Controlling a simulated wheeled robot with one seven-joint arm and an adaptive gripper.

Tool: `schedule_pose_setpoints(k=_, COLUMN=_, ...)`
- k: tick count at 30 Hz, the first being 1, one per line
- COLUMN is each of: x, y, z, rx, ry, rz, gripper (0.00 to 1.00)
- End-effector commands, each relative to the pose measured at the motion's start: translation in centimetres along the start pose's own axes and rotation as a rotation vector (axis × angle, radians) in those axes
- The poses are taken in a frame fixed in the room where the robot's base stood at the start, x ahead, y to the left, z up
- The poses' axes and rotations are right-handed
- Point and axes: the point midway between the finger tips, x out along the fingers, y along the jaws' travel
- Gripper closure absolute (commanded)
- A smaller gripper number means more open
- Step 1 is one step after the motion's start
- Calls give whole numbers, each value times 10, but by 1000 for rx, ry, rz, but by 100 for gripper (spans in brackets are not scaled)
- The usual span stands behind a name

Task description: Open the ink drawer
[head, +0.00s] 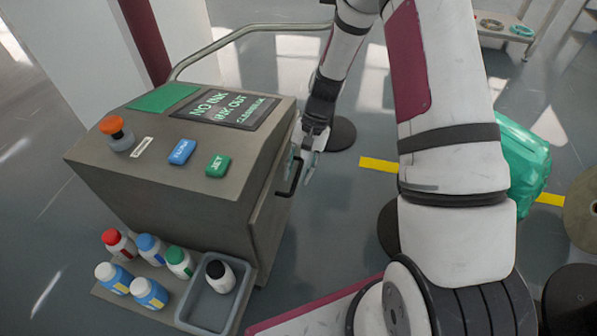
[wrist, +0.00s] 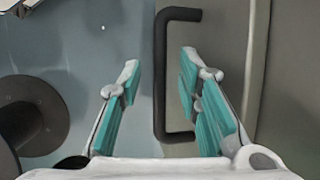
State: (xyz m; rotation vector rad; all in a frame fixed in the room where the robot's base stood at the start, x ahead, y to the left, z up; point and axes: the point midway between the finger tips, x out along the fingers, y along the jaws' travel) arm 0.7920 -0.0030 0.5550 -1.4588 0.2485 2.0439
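The ink drawer's front panel (head: 268,215) is on the right side of the grey printer cabinet (head: 180,200), and it looks closed. Its black handle (head: 292,177) sticks out from the panel. In the wrist view the handle (wrist: 162,80) is a dark C-shaped bar, upright in the picture. My gripper (head: 309,163) is beside the handle. In the wrist view my gripper (wrist: 158,75) is open, with one teal-padded finger on each side of the handle bar. I see gaps between the bar and both pads. I cannot tell how deep the bar sits between them.
A grey tray (head: 236,307) with a black-capped bottle stands below the cabinet front, beside several bottles with coloured caps. A metal rail (head: 240,34) runs behind the cabinet. Dark round discs (head: 341,134) and a green bundle (head: 525,160) are to the right.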

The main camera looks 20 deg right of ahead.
Motion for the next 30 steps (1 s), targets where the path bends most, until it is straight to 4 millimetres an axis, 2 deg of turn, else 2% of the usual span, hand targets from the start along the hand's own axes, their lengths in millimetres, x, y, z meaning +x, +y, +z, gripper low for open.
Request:
schedule_pose_setpoints(k=5, x=0, y=0, z=0, rx=0, ry=0, rz=0, gripper=71)
schedule_pose_setpoints(k=9, x=0, y=0, z=0, rx=0, ry=0, rz=0, gripper=100)
schedule_pose_setpoints(k=20, x=-2, y=5, z=0, rx=3, ry=0, rz=0, gripper=100)
schedule_pose_setpoints(k=26, x=-7, y=30, z=2, rx=7, ry=1, rz=0, gripper=100)
schedule_pose_setpoints(k=30, x=-12, y=60, z=5, rx=9, ry=0, rz=-1, gripper=100)
